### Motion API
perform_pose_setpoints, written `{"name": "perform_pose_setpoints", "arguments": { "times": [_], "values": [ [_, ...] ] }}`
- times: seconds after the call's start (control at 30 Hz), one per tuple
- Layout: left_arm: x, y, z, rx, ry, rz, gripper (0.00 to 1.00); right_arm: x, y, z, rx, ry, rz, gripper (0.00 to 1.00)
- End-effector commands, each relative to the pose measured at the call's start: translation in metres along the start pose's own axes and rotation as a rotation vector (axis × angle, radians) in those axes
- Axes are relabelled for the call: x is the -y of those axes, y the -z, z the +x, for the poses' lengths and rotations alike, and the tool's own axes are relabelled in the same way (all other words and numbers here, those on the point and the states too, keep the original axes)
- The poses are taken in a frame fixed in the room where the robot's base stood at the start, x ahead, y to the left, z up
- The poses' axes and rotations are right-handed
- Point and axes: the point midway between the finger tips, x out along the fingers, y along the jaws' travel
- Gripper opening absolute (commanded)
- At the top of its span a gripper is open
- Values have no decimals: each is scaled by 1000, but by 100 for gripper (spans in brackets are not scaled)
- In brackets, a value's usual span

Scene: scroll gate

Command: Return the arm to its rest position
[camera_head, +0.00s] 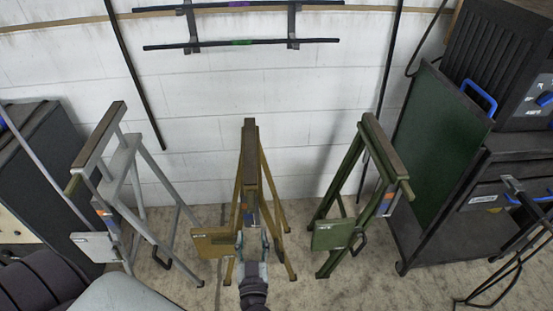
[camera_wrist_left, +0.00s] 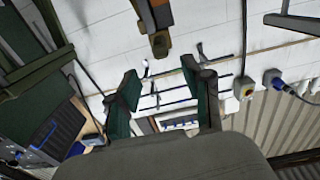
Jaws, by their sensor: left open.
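My left arm reaches up from the bottom centre of the head view. Its gripper (camera_head: 252,238) is in front of the brown-yellow trestle (camera_head: 249,170) and overlaps it in the picture. In the left wrist view the two dark green fingers of the left gripper (camera_wrist_left: 163,92) stand apart with nothing between them. A brown bar end (camera_wrist_left: 158,40) hangs above the fingers in that view, apart from them. Whether the gripper touches the trestle is not clear in the head view. My right gripper shows in neither view.
A grey trestle (camera_head: 128,165) stands on the left and a green trestle (camera_head: 360,185) on the right. A green panel (camera_head: 435,140) leans by a dark cart (camera_head: 450,235) at right. Bars (camera_head: 240,43) hang on the white wall. Bare floor (camera_head: 330,290) shows in front.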

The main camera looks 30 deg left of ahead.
Motion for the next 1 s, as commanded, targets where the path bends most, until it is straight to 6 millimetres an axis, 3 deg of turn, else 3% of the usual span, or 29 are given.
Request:
{"name": "perform_pose_setpoints", "arguments": {
  "times": [0.17,0.27,0.37,0.47,0.57,0.67,0.8,0.9,1.0],
  "values": [
    [-1,-2,0,3,-8,3,50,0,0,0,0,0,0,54],
    [-12,-21,-4,28,-71,21,50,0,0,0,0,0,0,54],
    [-32,-65,-17,101,-208,60,50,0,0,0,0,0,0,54],
    [-48,-131,-44,237,-377,114,50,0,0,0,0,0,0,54],
    [-48,-198,-81,411,-516,172,50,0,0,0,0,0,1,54],
    [-32,-260,-124,605,-613,235,50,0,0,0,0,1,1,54],
    [15,-332,-187,890,-678,337,50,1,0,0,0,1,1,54],
    [60,-369,-229,1079,-678,416,50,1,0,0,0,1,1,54],
    [102,-390,-260,1227,-655,486,50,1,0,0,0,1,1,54]
  ]
}}
